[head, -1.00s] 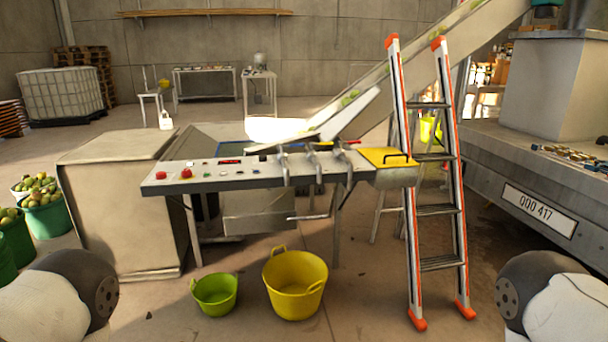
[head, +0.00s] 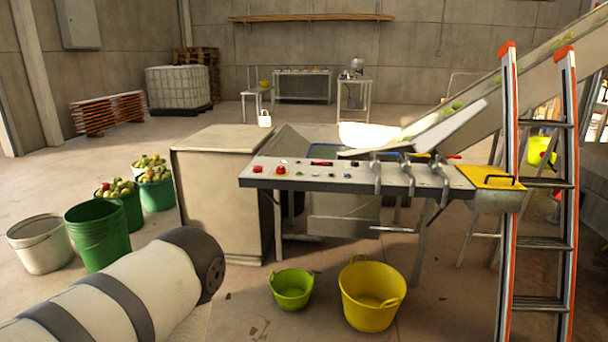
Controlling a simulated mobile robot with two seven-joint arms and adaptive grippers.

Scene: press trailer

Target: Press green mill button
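The control panel (head: 335,186) is a long pale bench top at the centre of the head view, with small buttons and levers on it. Red buttons (head: 280,170) sit at its left end. A tiny greenish spot (head: 299,174) just right of them looks like a green button, but no label can be read at this size. Neither gripper is in view. Only a white and dark link of my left arm shows at the lower left, short of the panel.
A green tub (head: 292,290) and a yellow tub (head: 370,300) stand on the floor before the panel. An orange-edged ladder (head: 540,243) stands at right. A beige cabinet (head: 218,200) is left of the panel. Green buckets (head: 97,238) with fruit-filled ones stand further left.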

